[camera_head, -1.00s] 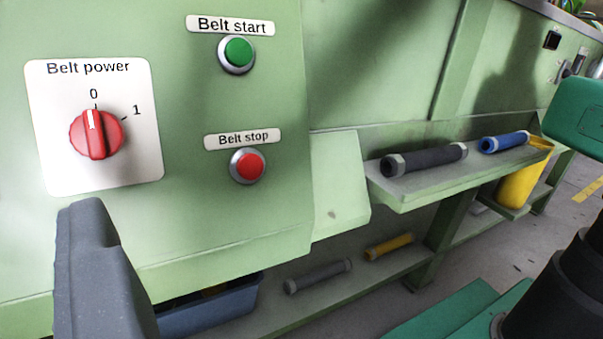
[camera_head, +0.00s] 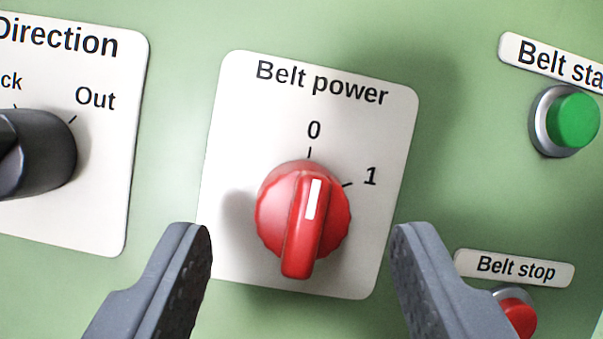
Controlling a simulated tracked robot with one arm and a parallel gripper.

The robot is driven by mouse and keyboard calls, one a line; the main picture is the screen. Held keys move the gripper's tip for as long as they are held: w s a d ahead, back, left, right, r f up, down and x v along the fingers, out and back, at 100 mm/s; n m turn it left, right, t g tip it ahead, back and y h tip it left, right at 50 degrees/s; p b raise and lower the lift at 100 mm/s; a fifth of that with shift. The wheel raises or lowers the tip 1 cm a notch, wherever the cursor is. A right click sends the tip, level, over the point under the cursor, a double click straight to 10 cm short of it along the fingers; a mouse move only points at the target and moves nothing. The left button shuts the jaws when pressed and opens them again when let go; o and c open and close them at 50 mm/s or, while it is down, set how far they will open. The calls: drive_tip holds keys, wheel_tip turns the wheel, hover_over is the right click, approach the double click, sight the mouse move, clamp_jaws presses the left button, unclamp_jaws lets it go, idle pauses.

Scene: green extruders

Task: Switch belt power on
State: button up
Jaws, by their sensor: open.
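The red belt power knob (camera_head: 303,220) sits on a white plate (camera_head: 240,100) labelled "Belt power", in the middle of the head camera view. Its white mark points up, close to the 0 line; the 1 line is to the upper right. My gripper (camera_head: 302,238) is open, with one grey finger at the lower left of the knob and the other at the lower right. Both fingers appear apart from the knob, and nothing is between them but the view of the knob.
A black direction knob (camera_head: 38,152) on its own plate is at the left. The green belt start button (camera_head: 573,121) is at the upper right. The red belt stop button (camera_head: 518,317) is at the lower right, partly hidden by my right finger.

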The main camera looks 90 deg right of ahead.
drive_tip(key=shift+d, duration=0.85)
